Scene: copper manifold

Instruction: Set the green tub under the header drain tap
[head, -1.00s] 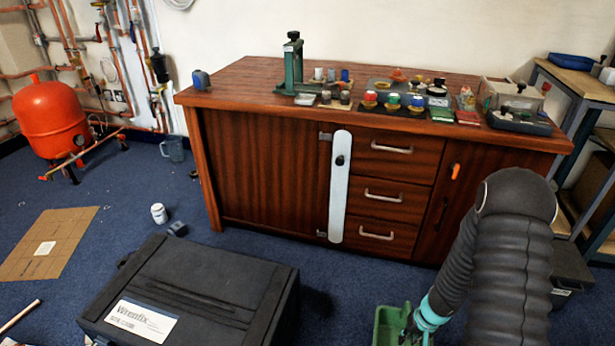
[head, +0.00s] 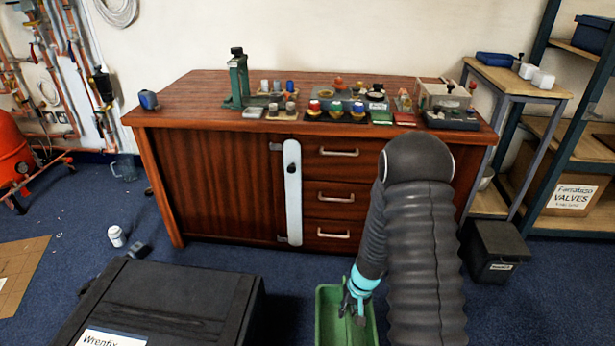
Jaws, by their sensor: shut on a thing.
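The green tub (head: 326,318) is at the bottom of the head view, partly cut off by the lower edge. My gripper (head: 350,308) reaches down to it and is shut on it; the exact contact is small and partly hidden by my arm. I cannot tell whether the tub is lifted off the floor. Copper pipework (head: 85,75) with valves runs up the wall at the far left. I cannot tell which fitting is the header drain tap.
A wooden bench (head: 225,180) with tools and fittings on top stands ahead. A black case (head: 165,300) lies on the floor left of the tub. A red vessel (head: 14,160) is at the left edge. A black bin (head: 495,250) and shelving (head: 590,150) stand right.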

